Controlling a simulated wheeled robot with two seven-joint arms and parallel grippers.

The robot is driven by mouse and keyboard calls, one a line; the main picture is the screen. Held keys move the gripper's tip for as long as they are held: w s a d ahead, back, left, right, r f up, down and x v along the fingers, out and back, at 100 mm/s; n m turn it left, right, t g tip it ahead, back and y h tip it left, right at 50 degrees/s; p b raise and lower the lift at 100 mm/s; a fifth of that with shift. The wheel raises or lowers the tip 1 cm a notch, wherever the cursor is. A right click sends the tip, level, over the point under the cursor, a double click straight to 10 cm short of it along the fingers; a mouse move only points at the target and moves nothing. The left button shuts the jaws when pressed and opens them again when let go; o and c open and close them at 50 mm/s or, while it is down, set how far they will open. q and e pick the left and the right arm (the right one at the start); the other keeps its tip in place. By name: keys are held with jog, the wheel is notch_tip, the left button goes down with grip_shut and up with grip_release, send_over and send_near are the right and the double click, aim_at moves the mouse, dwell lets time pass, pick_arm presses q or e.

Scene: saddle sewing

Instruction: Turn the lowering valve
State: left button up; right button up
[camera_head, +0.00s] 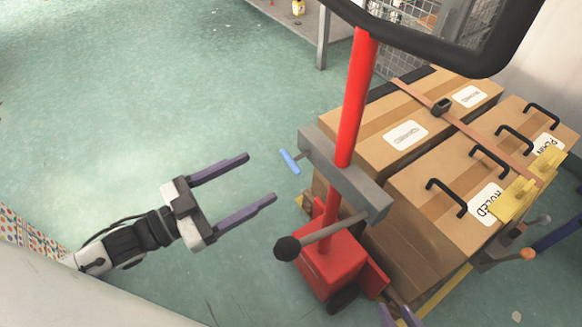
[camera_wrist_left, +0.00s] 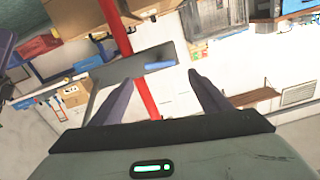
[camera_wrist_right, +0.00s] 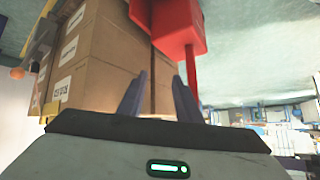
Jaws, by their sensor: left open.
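The lowering valve appears as a small blue handle (camera_head: 289,161) on a thin stem at the left side of the grey block (camera_head: 360,191) on the red pallet jack column. In the left wrist view the blue handle (camera_wrist_left: 158,65) shows between the fingertips, ahead of them. My left gripper (camera_head: 262,177) is open and empty, left of the blue handle and apart from it. My right gripper is open; its fingers (camera_wrist_right: 158,92) are apart in the right wrist view, with cartons and the red jack base beyond. Only its finger tips show at the bottom of the head view.
The red column (camera_head: 355,95) rises to a black loop handle (camera_head: 490,65). A lever with a black knob (camera_head: 288,248) sticks out left below the block. Strapped cartons (camera_head: 430,150) stand close on the right. Green floor (camera_head: 150,100) is clear on the left.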

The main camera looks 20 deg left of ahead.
aim_at(288, 162)
pick_arm(q)
jog(key=b+x, duration=0.1)
jog(key=x, duration=0.9)
jog(key=shift+b, duration=0.35)
jog(key=shift+c, duration=0.2)
jog(key=c, duration=1)
